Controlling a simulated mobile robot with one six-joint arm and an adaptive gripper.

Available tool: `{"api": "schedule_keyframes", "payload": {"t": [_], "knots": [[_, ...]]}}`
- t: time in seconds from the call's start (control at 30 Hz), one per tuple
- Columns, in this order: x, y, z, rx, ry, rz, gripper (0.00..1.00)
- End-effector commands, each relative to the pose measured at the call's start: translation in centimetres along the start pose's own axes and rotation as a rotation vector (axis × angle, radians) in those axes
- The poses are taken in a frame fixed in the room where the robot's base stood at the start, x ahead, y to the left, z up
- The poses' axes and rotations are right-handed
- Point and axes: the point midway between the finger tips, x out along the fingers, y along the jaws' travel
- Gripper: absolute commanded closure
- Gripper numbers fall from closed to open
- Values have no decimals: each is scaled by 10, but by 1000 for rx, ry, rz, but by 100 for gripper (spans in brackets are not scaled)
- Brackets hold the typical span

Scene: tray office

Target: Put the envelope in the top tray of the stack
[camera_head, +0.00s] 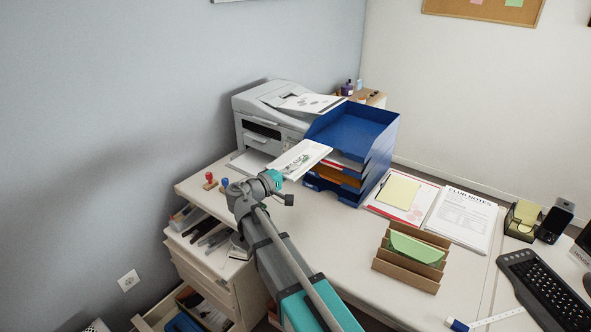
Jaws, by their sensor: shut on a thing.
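A white envelope (307,153) with dark print and a greenish mark is held out beyond my gripper (282,173). My gripper is shut on the near end of the envelope; its fingertips are mostly hidden behind my wrist. The envelope is in the air, at the left front of the blue tray stack (372,176). The top tray (357,127) of the stack looks empty, with its blue floor bare. Lower trays hold white, red and orange papers. I cannot tell whether the envelope touches the stack.
A printer (262,118) with paper on top stands left of the stack. Two stamps (217,182) sit at the desk's left edge. Open drawers (205,240) stand at lower left.

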Motion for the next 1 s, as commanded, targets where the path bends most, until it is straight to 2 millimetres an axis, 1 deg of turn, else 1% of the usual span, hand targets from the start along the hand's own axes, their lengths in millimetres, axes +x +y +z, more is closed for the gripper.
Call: {"api": "schedule_keyframes", "payload": {"t": [0.27, 0.47, 0.87, 1.0], "knots": [[4, -2, 0, 0, -2, 0, 100], [12, -6, -2, 0, -2, 0, 100], [42, -19, -9, 0, -3, 0, 100], [54, -16, -11, 0, -3, 0, 100]]}}
